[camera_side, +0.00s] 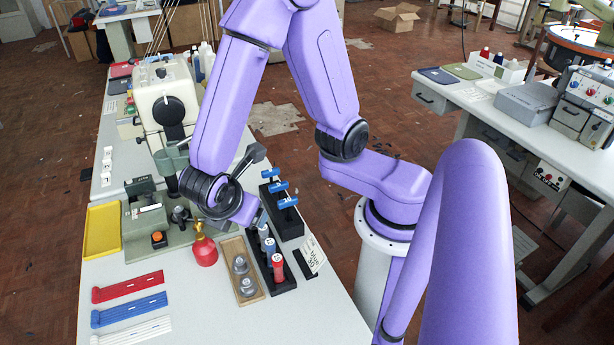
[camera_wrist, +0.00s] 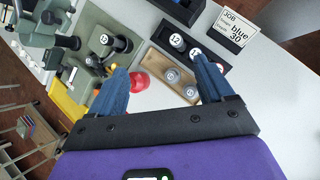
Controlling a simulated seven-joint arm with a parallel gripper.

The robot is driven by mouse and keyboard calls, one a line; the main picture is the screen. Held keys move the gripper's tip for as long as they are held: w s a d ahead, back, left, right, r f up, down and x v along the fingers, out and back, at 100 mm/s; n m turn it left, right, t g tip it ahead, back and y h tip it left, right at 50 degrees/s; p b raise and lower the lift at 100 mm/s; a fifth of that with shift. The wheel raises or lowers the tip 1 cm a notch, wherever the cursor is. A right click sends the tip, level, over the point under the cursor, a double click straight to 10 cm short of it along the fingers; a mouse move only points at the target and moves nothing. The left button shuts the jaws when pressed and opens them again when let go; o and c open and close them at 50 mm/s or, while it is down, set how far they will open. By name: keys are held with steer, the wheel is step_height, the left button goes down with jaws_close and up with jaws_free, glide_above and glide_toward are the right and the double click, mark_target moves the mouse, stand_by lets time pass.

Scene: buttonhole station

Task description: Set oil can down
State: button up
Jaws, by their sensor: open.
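The red oil can (camera_side: 204,247) with its brass-coloured top stands upright on the white table, just right of the grey-green machine base. In the wrist view the oil can (camera_wrist: 140,82) shows as a red round shape beside my left finger, which hides part of it. My gripper (camera_wrist: 162,66) is open, its two blue fingers wide apart with nothing held between them. In the side view my fingers are not clearly seen, being hidden by my purple wrist.
A wooden tray (camera_side: 230,247) with metal weights or bobbins sits right of the oil can. A black rack (camera_side: 287,277) holds red and blue numbered tools. A yellow tray (camera_side: 89,232) and red, blue and white strips lie left. A job card (camera_wrist: 234,25) reads "blue 30".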

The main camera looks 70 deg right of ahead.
steer(key=s+d+r+m+g+y, duration=0.1)
steer(key=s+d+r+m+y, duration=0.1)
steer(key=s, duration=0.3)
steer(key=s+d+r+m+g+y, duration=0.1)
steer(key=s+d+r+m+y, duration=0.1)
steer(key=s+d+r+y, duration=0.2)
steer(key=shift+s+r+m+y, duration=0.25)
steer(key=shift+s+m+y, duration=0.2)
steer(key=shift+s, duration=0.65)
stand_by(0.8)
